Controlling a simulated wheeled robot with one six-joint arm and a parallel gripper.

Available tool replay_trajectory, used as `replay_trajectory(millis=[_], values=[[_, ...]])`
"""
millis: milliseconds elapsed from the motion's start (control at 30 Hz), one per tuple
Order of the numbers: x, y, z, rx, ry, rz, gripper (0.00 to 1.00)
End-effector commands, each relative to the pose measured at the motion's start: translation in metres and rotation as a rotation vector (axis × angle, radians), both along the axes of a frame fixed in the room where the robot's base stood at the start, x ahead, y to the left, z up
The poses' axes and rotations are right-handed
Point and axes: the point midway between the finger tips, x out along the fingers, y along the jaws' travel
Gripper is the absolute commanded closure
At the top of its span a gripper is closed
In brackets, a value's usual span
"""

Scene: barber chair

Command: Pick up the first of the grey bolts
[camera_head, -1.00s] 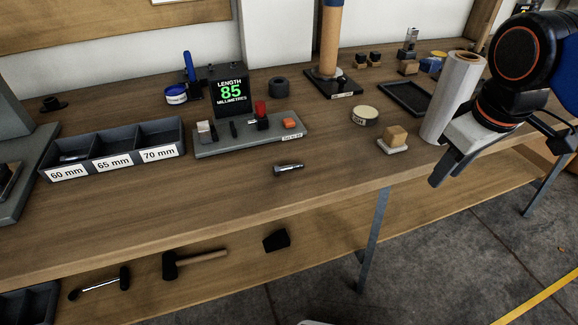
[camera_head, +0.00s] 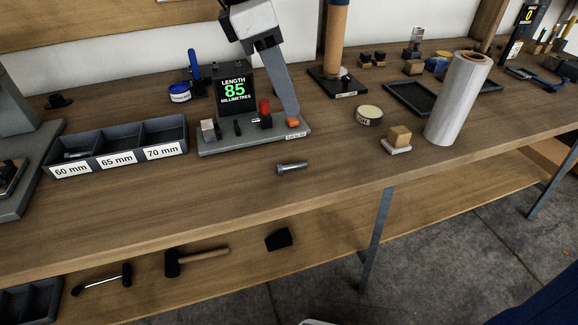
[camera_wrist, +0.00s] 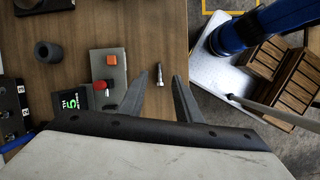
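A grey bolt (camera_head: 291,168) lies on its side on the bare workbench (camera_head: 240,205), in front of the length gauge (camera_head: 222,144). In the wrist view the bolt (camera_wrist: 159,75) shows between and a little beyond my finger tips. My gripper (camera_head: 291,114) is above the bench; its visible finger overlaps the gauge's orange button in the head view. In the wrist view my gripper (camera_wrist: 160,82) has its two fingers spread with nothing between them. A small grey piece, perhaps another bolt (camera_head: 76,155), lies in the 60 mm compartment.
A dark sorting tray (camera_head: 120,155) with 60, 65 and 70 mm labels stands left of the gauge. The gauge display (camera_head: 234,91) reads 85. A wooden block on a pale base (camera_head: 398,138) and a white roll (camera_head: 456,100) stand right. Bench around the bolt is clear.

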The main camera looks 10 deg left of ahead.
Motion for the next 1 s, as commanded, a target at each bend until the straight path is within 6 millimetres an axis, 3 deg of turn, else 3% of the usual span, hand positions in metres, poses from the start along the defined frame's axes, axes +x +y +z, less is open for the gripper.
replay_trajectory(millis=[33,133,333,467,1000], values=[[-0.009,0.016,0.003,-0.019,0.005,0.047,0.69],[-0.023,0.037,0.007,-0.051,0.014,0.117,0.69],[-0.037,0.055,0.011,-0.084,0.022,0.182,0.69],[-0.036,0.052,0.0,-0.09,0.024,0.188,0.69],[-0.017,0.022,-0.085,-0.088,0.024,0.186,0.69]])
